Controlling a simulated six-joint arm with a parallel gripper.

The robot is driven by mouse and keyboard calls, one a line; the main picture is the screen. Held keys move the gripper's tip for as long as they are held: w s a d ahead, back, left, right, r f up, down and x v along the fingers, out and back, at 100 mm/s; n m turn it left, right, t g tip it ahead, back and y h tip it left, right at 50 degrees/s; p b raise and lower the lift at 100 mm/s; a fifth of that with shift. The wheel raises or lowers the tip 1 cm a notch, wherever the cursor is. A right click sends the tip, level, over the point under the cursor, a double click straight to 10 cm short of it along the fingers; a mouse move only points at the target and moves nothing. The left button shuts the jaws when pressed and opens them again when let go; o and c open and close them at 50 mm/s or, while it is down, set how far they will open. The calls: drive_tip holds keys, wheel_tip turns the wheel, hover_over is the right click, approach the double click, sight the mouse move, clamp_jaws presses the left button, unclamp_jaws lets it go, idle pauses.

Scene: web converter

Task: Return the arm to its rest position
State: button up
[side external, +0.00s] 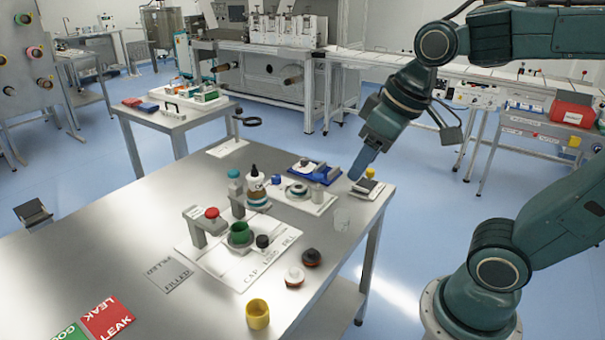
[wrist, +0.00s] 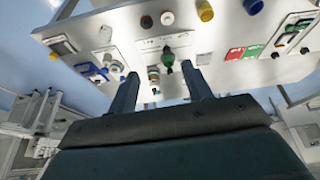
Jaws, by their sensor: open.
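My gripper (side external: 362,162) hangs above the far right corner of the steel table (side external: 110,248) in the side view, clear of the things on it. In the wrist view its two fingers (wrist: 160,92) stand apart with nothing between them, so it is open and empty. My arm is bent, with the upper link raised and the wrist tilted down toward the table.
A yellow cup (side external: 258,314) stands near the front edge. Red and green cards (side external: 107,318) lie at the left. Blue floor is open beyond the table.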

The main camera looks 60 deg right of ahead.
drive_tip(key=shift+m+t, duration=0.3)
drive_tip(key=shift+t, duration=0.2)
drive_tip(key=shift+s+f, duration=0.2)
drive_tip(key=shift+s, duration=0.7)
drive_tip(key=shift+s+f, duration=0.2)
drive_tip(key=shift+s, duration=0.65)
drive_tip(key=shift+s+f, duration=0.2)
drive_tip(key=shift+s, duration=0.7)
